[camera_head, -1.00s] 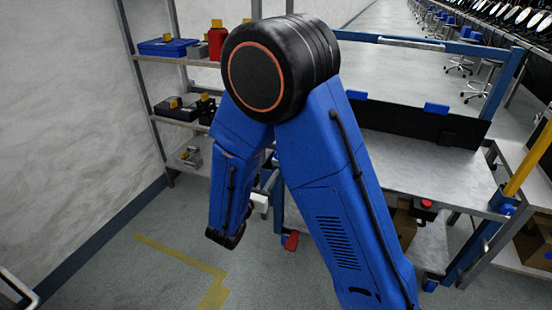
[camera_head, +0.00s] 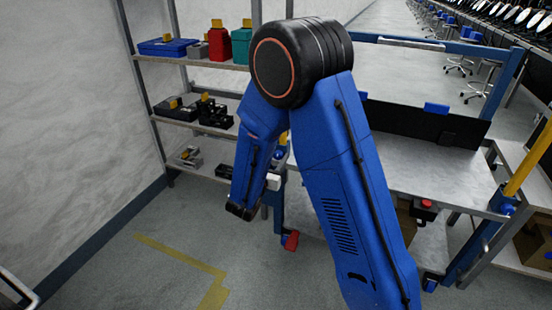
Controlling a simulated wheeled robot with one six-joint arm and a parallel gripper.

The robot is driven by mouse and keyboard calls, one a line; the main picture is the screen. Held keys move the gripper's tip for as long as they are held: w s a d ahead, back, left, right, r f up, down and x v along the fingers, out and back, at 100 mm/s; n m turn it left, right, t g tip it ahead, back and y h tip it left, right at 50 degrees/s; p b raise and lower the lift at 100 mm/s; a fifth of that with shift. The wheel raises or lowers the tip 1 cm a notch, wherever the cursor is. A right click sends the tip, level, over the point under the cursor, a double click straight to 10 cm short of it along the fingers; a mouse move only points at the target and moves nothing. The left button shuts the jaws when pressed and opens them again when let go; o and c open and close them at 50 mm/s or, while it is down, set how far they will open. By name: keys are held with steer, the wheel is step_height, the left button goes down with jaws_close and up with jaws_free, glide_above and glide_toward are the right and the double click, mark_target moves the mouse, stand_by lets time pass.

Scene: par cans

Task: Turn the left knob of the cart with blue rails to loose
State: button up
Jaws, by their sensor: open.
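The cart with blue rails (camera_head: 420,172) stands right of centre, with a grey top and blue posts. A small blue part (camera_head: 280,153) at its left front corner, partly hidden by my arm, may be the left knob; its setting cannot be made out. A similar blue part (camera_head: 507,207) sits at the right front corner. My forearm hangs down in front of the cart's left end. The pale end of my gripper (camera_head: 273,182) shows just right of the forearm, close below the left corner. The fingers are not clearly seen, and contact with the cart cannot be told.
A red pedal-like part (camera_head: 291,240) is low by the cart's left leg. A box with a red button (camera_head: 425,206) is on the cart's front edge. Shelves (camera_head: 200,125) with cases stand behind left. The floor at left, with yellow tape (camera_head: 180,256), is clear.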

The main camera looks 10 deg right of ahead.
steer(key=shift+c, duration=0.7)
steer(key=c, duration=0.9)
steer(key=shift+n, duration=0.8)
steer(key=o, duration=1)
steer(key=shift+o, duration=0.2)
steer(key=v, duration=1.7)
steer(key=shift+s+a, duration=0.15)
